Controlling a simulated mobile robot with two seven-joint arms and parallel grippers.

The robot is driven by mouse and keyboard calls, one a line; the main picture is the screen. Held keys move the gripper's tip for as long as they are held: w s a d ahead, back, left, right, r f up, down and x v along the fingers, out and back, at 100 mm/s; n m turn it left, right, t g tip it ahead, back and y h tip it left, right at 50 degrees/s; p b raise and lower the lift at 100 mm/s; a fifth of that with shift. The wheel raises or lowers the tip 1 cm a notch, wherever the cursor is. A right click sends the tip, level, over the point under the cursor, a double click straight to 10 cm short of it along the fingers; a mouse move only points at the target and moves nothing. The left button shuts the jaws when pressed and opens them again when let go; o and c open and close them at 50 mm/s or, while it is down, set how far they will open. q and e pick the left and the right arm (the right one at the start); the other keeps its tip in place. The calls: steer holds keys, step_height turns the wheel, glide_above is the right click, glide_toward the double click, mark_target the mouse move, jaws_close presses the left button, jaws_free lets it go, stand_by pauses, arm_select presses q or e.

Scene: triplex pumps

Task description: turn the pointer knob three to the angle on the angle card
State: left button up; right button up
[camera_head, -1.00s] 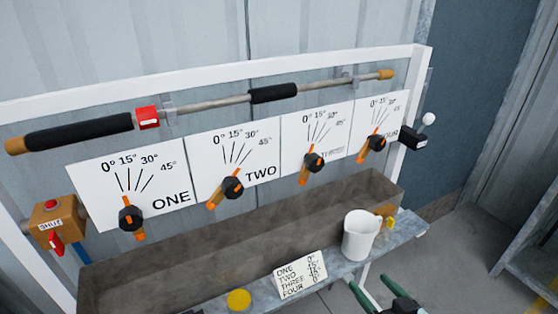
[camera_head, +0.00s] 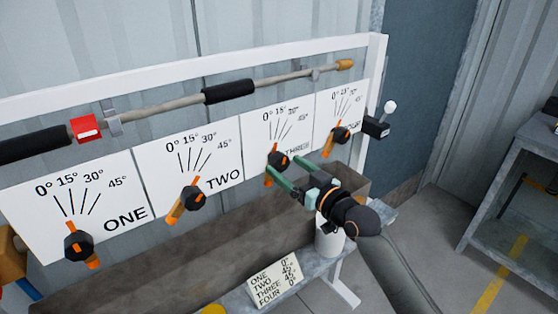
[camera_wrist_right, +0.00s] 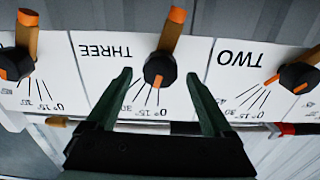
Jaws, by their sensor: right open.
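Pointer knob three (camera_head: 278,161) is a black hub with an orange pointer on the THREE dial plate (camera_head: 292,125). Its long orange end hangs to the lower left in the head view. My right gripper (camera_head: 284,168) is open, its green fingers reaching toward the knob. In the upside-down wrist view, knob three (camera_wrist_right: 158,70) shows between the spread fingertips, with a gap on each side; contact does not show. The angle card (camera_head: 275,280) on the shelf appears to read 45° for THREE. My left gripper is not in view.
Knob two (camera_head: 193,198) and knob four (camera_head: 341,135) flank knob three closely. A padded bar (camera_head: 228,92) runs above the plates.

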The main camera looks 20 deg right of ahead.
mark_target(283, 164)
steer(key=shift+x, duration=1.8)
jaws_close()
